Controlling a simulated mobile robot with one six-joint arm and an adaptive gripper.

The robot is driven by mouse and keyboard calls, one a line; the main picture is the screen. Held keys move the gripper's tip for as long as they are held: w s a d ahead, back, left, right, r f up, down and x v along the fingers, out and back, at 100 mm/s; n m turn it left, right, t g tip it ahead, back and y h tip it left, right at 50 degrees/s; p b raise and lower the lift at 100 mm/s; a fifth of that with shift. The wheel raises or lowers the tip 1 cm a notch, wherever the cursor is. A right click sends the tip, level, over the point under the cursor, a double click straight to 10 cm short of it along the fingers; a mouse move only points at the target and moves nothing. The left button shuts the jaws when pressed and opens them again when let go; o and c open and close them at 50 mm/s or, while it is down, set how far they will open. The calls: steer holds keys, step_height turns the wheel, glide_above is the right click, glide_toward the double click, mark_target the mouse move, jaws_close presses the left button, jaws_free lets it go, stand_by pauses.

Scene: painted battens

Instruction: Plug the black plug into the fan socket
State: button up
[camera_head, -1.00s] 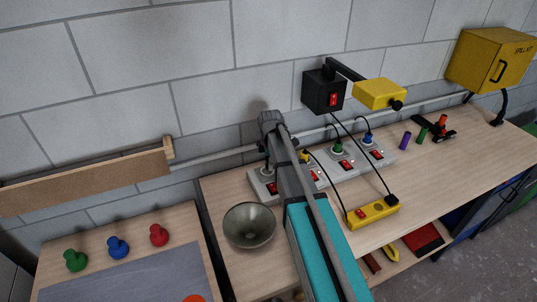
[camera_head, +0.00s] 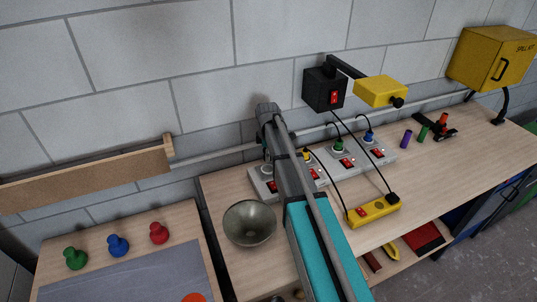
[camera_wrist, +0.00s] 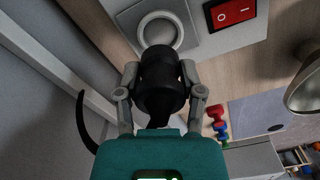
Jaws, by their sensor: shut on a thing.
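My gripper (camera_wrist: 160,88) is shut on a black plug (camera_wrist: 160,72), with one finger on each side of it. A black cable (camera_wrist: 83,118) curls at the left in the wrist view. Beyond the plug is a grey socket block with a pale round socket (camera_wrist: 161,16) and a red switch (camera_wrist: 235,12). The plug covers the lower part of the socket ring; I cannot tell whether they touch. In the head view my arm hides the gripper and most of the plug near the leftmost socket block (camera_head: 258,189). No readable label shows which socket is the fan's.
Green (camera_head: 338,145), blue (camera_head: 368,136) and yellow (camera_head: 306,155) plugs stand in neighbouring sockets. A metal bowl (camera_head: 249,222) sits left of my arm. A yellow block (camera_head: 373,213) with cables lies in front.

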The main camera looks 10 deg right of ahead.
mark_target(268, 171)
steer(key=shift+f+b, duration=2.3)
steer(key=shift+f, duration=0.2)
steer(key=shift+f+b, duration=0.55)
stand_by(0.7)
steer(key=shift+s+f, duration=0.15)
steer(key=shift+s, duration=0.1)
steer(key=shift+s+f+b, duration=0.1)
steer(key=shift+s+b, duration=0.1)
steer(key=shift+b, duration=0.3)
steer(key=shift+c, duration=0.5)
steer(key=shift+o, duration=1.4)
steer(key=shift+w+f, duration=0.15)
steer(key=shift+f, duration=0.15)
steer(key=o, duration=1.1)
steer(key=shift+w, duration=0.2)
